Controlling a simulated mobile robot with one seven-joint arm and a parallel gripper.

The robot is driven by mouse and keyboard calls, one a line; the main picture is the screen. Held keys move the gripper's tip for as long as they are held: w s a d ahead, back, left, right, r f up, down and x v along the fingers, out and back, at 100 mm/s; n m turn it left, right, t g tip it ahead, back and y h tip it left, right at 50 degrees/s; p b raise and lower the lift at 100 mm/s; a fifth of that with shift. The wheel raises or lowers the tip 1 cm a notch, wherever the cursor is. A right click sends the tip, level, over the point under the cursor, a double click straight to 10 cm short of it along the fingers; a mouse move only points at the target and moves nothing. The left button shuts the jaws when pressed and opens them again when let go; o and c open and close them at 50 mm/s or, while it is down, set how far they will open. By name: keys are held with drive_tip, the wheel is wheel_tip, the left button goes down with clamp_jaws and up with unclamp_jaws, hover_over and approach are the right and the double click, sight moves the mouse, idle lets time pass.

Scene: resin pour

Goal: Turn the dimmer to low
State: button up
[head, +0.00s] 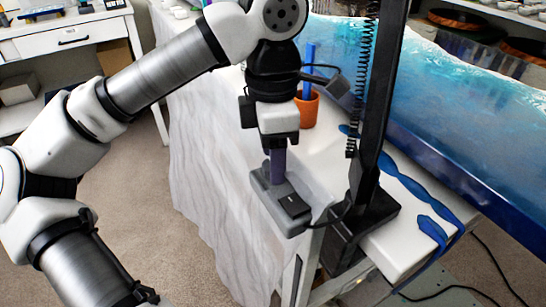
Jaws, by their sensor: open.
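A grey box (279,212) with a black switch (293,205) on its top, apparently the dimmer, sits at the edge of the white-covered table. My gripper (278,152) points down directly over its back end. A purple-grey upright piece (278,166) shows between my gripper and the box. I cannot tell whether it is a finger or a part of the dimmer, nor whether they touch. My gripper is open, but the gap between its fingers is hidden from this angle. No setting on the dimmer can be read.
A black post (367,130) with a coiled cord rises on a dark base (350,235) right of the dimmer. An orange pot (306,109) with a blue stick stands behind my gripper. Blue straps (405,180) and a large blue resin panel (440,100) lie to the right.

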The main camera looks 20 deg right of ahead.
drive_tip(key=shift+f, duration=0.4)
drive_tip(key=shift+c, duration=0.4)
drive_tip(key=c, duration=0.9)
drive_tip(key=shift+n, duration=0.4)
drive_tip(key=n+b, duration=0.1)
drive_tip(key=n, duration=0.2)
drive_tip(key=shift+n, duration=0.3)
drive_tip(key=n, duration=0.5)
drive_tip(key=shift+b, duration=0.35)
drive_tip(key=shift+n, duration=0.4)
